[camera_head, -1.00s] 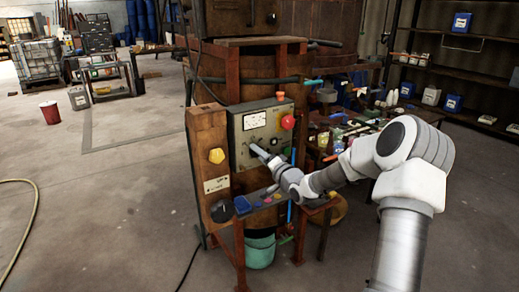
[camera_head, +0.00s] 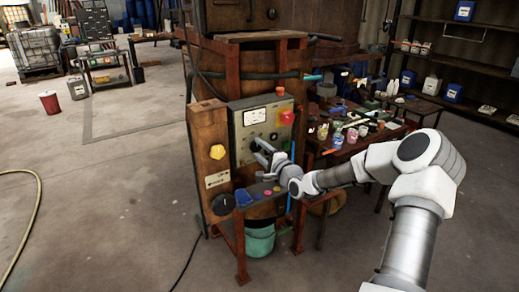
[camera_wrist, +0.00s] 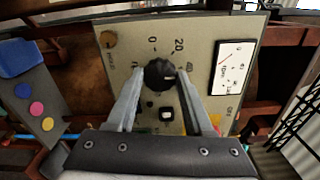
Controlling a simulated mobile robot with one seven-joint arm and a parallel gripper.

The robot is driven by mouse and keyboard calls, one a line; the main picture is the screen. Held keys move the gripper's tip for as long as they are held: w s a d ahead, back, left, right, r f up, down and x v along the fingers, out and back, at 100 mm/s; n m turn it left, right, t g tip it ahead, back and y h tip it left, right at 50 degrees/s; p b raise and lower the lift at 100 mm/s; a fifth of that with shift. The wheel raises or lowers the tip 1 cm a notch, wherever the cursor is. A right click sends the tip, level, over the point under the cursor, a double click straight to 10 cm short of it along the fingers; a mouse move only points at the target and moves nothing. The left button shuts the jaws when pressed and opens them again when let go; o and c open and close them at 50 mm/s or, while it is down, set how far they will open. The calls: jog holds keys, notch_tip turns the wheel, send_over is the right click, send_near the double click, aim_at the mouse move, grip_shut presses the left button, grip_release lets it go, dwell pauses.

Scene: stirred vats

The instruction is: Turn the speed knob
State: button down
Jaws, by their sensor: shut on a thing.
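The speed knob (camera_wrist: 158,72) is a round black knob on the grey control panel (camera_wrist: 205,35), between dial marks such as "0" and "20". A small pale mark shows on its right side. My gripper (camera_wrist: 160,78) has one finger on each side of it and is shut on it.
The panel also has a white meter (camera_wrist: 233,66) and a red knob (camera_head: 287,117). A yellow knob (camera_head: 217,152) sits on the rusty box to the left. A shelf with coloured buttons (camera_head: 268,193) juts out below. A cluttered table (camera_head: 362,150) stands right.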

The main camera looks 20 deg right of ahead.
dwell(0.4)
jog(key=shift+c, duration=1.4)
grip_release()
jog(key=shift+s, duration=0.1)
jog(key=s+d, duration=0.3)
jog(key=s, duration=1.4)
jog(key=shift+d, duration=0.15)
